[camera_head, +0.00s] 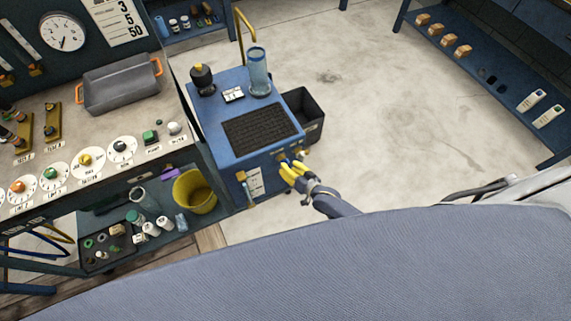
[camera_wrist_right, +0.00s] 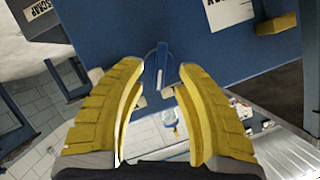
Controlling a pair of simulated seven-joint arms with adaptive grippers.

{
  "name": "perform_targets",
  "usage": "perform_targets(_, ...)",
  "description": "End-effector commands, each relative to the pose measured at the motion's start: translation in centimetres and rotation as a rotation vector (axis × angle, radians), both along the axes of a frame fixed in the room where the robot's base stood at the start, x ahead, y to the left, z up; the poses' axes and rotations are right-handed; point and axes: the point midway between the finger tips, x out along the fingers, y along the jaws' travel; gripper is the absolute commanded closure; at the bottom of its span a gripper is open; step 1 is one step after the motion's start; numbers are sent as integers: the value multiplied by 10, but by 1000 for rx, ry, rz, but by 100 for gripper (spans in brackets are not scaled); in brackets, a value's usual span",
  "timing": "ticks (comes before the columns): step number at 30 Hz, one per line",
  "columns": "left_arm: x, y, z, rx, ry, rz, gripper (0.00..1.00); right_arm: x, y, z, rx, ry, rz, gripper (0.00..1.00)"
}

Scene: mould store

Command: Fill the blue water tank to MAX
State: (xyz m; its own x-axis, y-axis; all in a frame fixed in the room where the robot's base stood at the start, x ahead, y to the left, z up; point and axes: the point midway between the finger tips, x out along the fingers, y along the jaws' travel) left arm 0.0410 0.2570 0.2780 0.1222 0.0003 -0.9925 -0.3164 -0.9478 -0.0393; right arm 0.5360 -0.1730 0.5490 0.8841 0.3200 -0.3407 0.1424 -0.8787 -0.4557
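The blue tank unit (camera_head: 213,115) is a boxy blue cabinet in the middle of the head view, with a dark grille on top. A clear bluish cylinder (camera_head: 258,72) stands on its far right corner. I cannot read a MAX mark or a water level. My right gripper (camera_head: 290,170) is at the unit's front right side, near small brass fittings (camera_head: 279,155). In the right wrist view the gripper (camera_wrist_right: 161,76) is open, and a small blue lever (camera_wrist_right: 161,58) shows between its yellow fingertips. I cannot tell whether they touch it. My left gripper is not in view.
A dark bin (camera_head: 307,113) stands right of the unit. A yellow bucket (camera_head: 195,192) sits on a low shelf to its left, below a bench (camera_head: 107,128) with dials and a grey tray. A blue rack (camera_head: 490,70) is at the right. The floor between is clear.

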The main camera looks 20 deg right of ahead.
Motion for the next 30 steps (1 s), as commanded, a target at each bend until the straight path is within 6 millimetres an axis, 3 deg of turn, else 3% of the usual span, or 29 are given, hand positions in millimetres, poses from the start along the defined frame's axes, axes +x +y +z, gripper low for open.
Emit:
perform_targets(9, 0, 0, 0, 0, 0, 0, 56, 22, 8, -9, -1, 0, 0, 66)
perform_targets(24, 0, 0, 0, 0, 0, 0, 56, 27, 9, -10, -1, 0, 0, 63)
perform_targets(30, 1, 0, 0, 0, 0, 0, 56, 26, 9, -10, -1, 0, 0, 87)
